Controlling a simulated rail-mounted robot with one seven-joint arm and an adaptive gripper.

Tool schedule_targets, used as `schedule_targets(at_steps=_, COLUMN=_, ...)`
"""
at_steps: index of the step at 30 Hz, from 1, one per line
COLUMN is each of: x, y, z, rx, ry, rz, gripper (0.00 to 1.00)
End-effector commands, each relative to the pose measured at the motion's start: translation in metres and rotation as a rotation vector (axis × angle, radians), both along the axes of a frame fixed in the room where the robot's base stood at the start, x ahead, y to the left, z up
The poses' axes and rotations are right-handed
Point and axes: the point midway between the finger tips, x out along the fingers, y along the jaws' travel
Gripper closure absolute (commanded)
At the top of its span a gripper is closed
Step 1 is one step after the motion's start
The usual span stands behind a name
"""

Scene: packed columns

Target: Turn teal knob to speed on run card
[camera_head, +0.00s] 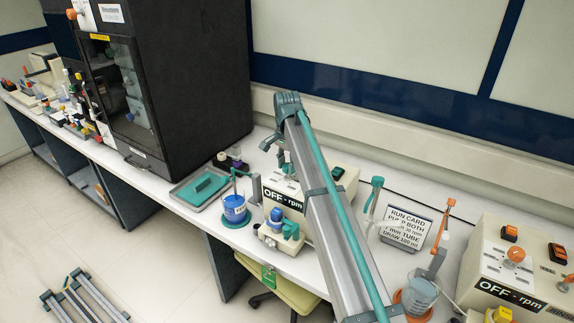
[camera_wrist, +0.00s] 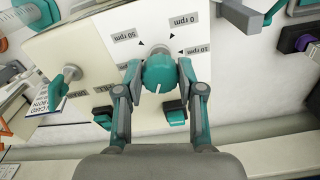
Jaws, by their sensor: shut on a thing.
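The teal knob (camera_wrist: 158,76) is in the middle of the wrist view, on the white panel of a cream pump. My gripper (camera_wrist: 159,86) is shut on the knob, one finger on each side. Labels around the knob read 50 rpm (camera_wrist: 121,36), 0 rpm (camera_wrist: 184,20) and 10 rpm (camera_wrist: 197,49); one more is mostly hidden behind a finger. In the head view the pump display (camera_head: 282,198) reads "OFF - rpm", and my arm hides the knob. The run card (camera_head: 405,228) stands to the right; its speed lines are partly covered by tubing.
A teal-handled valve (camera_wrist: 68,78) sticks out beside the knob panel. A second pump (camera_head: 510,262) with an orange knob is at the right. A beaker of blue liquid (camera_head: 235,209) stands left of the first pump, near a teal tray (camera_head: 205,187). A black cabinet stands further left.

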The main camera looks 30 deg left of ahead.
Motion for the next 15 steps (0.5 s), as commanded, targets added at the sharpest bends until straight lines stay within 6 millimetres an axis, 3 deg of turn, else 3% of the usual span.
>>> schedule_targets(at_steps=9, x=-0.0002, y=-0.0002, z=-0.0001, rx=0.0, ry=0.0, rz=-0.001, gripper=0.97)
schedule_targets(at_steps=10, x=-0.0002, y=-0.0002, z=-0.0001, rx=0.0, ry=0.0, rz=-0.001, gripper=0.59)
schedule_targets(at_steps=14, x=-0.0001, y=-0.0001, z=-0.0001, rx=0.0, ry=0.0, rz=0.0, gripper=0.37)
schedule_targets(at_steps=15, x=-0.0001, y=-0.0001, z=-0.0001, rx=0.0, ry=0.0, rz=0.0, gripper=0.37)
